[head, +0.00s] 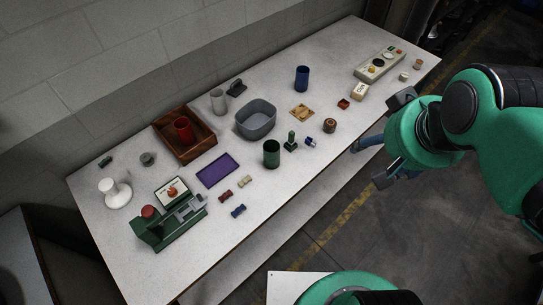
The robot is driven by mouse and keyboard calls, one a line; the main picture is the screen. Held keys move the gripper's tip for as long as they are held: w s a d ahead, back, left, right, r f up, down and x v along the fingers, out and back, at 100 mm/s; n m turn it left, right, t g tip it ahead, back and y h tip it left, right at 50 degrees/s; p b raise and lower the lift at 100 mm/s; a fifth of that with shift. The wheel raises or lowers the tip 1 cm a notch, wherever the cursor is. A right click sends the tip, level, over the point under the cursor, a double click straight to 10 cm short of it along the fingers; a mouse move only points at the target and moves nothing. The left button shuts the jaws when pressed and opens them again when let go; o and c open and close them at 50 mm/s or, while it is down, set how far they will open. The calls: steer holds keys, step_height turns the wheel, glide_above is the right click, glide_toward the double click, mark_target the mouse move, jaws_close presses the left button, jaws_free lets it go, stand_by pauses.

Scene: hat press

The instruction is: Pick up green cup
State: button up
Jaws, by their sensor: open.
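The green cup (271,154) is dark green and stands upright near the middle of the white table (300,196). My gripper (386,140) is at the right, near the table's front edge and clear of the cup. It is open, with its dark fingers spread apart. A blue handle-like shape shows between the fingers, and I cannot tell what it is.
A grey tub (256,119) stands behind the cup. A purple tray (218,170) lies to its left. A wooden box (194,148) holds a red cup (184,130). A blue cup (302,78) stands at the back. A green press (168,222) sits front left. The table in front of the cup is clear.

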steer(key=w+a+f+m+g+p, duration=0.1)
steer(key=w+a+f, duration=0.2)
steer(key=w+a, duration=0.35)
steer(key=w+a+f+m+g+p, duration=0.1)
steer(key=w+a+f+p, duration=0.2)
steer(key=w, duration=0.6)
steer(key=w+a+f, duration=0.3)
steer(key=a+f, duration=0.4)
steer(key=w+a+f+m+g, duration=0.1)
steer(key=w+a+f, duration=0.2)
steer(key=a+f, duration=0.4)
steer(key=shift+w+m+g+h, duration=0.3)
steer(key=shift+w, duration=0.1)
glide_toward(271, 147)
steer(key=shift+s+d+f+b, duration=0.15)
steer(key=shift+s+f, duration=0.1)
steer(key=shift+s, duration=0.2)
steer(key=shift+s+d+f+b, duration=0.1)
steer(key=shift+s+f+b, duration=0.05)
steer(key=shift+s+f, duration=0.2)
steer(key=shift+w+d+f+b, duration=0.1)
steer(key=shift+f+b, duration=0.1)
steer(key=shift+f, duration=1.05)
steer(key=shift+w+f+b, duration=0.15)
steer(key=shift+f+b, duration=0.05)
steer(key=shift+f, duration=1.1)
